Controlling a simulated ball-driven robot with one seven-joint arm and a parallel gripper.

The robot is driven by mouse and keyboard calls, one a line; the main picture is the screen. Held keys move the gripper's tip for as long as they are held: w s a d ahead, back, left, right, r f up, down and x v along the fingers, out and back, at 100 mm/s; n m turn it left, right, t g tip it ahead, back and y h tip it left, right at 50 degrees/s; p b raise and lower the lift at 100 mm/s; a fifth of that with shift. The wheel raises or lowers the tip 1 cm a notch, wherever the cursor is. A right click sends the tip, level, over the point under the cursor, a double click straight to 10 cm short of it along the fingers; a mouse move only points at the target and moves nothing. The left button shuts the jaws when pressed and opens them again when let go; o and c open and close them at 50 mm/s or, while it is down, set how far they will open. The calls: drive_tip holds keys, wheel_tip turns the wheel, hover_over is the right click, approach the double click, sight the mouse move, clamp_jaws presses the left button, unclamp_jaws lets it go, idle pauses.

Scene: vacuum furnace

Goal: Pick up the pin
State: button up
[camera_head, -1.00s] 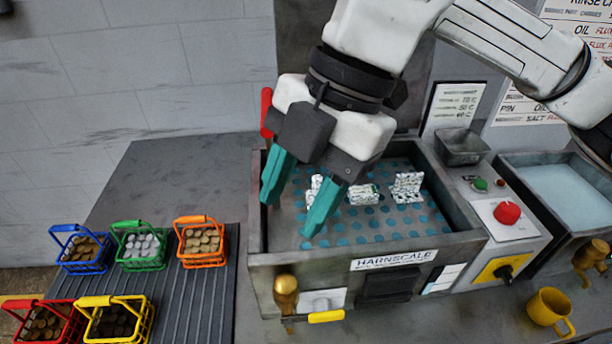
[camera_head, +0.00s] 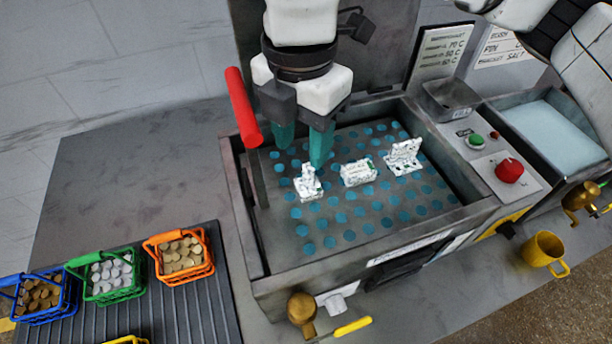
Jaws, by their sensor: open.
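Three white pieces with dark and green specks sit on the blue-dotted floor of the open furnace box. The left piece (camera_head: 307,184) has a part standing up from a low base. The middle piece (camera_head: 359,172) is a low block. The right piece (camera_head: 403,156) has a raised back like a bracket. I cannot tell for sure which is the pin. My gripper (camera_head: 301,152) is open and empty, with teal fingers pointing down. It is over the back left of the box, just behind the left piece in the picture, and hides part of the floor there.
The furnace box wall (camera_head: 243,215) surrounds the pieces, with a red handle (camera_head: 243,108) close left of my gripper. Orange (camera_head: 180,256), green (camera_head: 108,275) and blue (camera_head: 38,296) baskets hold discs at left. A yellow mug (camera_head: 543,250) stands at right.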

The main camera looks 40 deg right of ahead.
sight(308, 167)
drive_tip(key=shift+s+d+f+p, duration=0.2)
drive_tip(key=shift+f+p, duration=0.15)
drive_tip(key=shift+f, duration=1.15)
drive_tip(key=shift+s+d+f+p, duration=0.15)
drive_tip(key=shift+f+p, duration=0.2)
drive_tip(key=shift+f, duration=1.1)
drive_tip(key=shift+a, duration=0.1)
clamp_jaws()
